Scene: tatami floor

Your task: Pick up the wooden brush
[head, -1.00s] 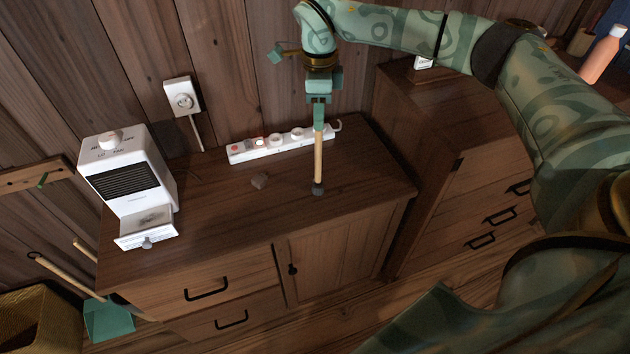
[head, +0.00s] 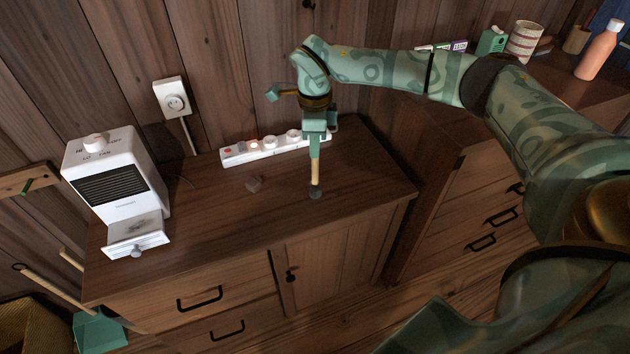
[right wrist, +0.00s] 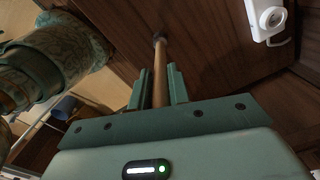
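The wooden brush stands upright on the brown cabinet top. Its pale handle (head: 315,170) points up and its dark head (head: 315,193) is at the bottom. My right gripper (head: 315,146) is above it, pointing down, with the upper handle between its fingers. In the right wrist view the two green fingers (right wrist: 160,88) are apart, one on each side of the handle (right wrist: 160,68). The gripper is open, and I see no clear grip on the handle. The brush head (right wrist: 159,38) shows beyond the fingertips. My left gripper is not in view.
A white power strip (head: 262,153) lies behind the brush against the wall. A white heater-like box (head: 118,185) with an open drawer stands at the left. The cabinet's front right top is clear.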

